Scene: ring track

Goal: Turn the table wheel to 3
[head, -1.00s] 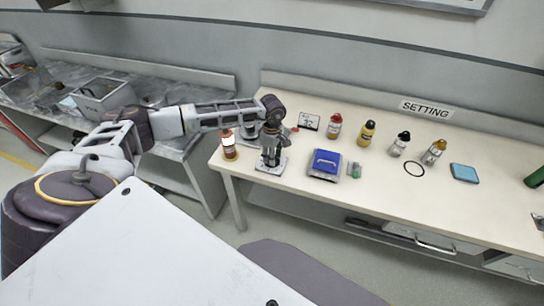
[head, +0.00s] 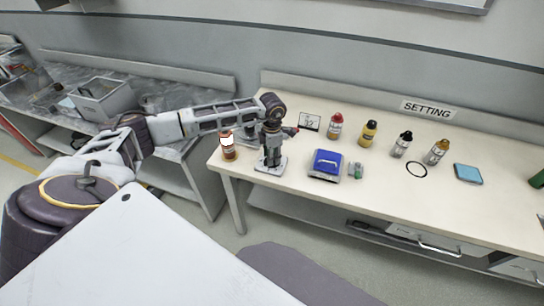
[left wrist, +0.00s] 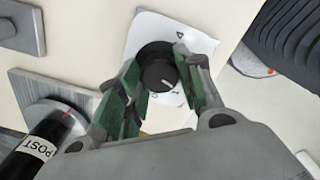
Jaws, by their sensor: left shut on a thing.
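The table wheel is a round black knob (left wrist: 156,68) with a white pointer line, on a white dial card (left wrist: 150,28). In the left wrist view the pointer slants toward the lower right of the picture, near a mark partly covered by a finger. In the head view my left gripper (head: 270,160) points down at the table's left end and hides the knob. My right gripper is not in view.
A black post labelled POST (left wrist: 45,148) stands close beside the left fingers. The front right is clear.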

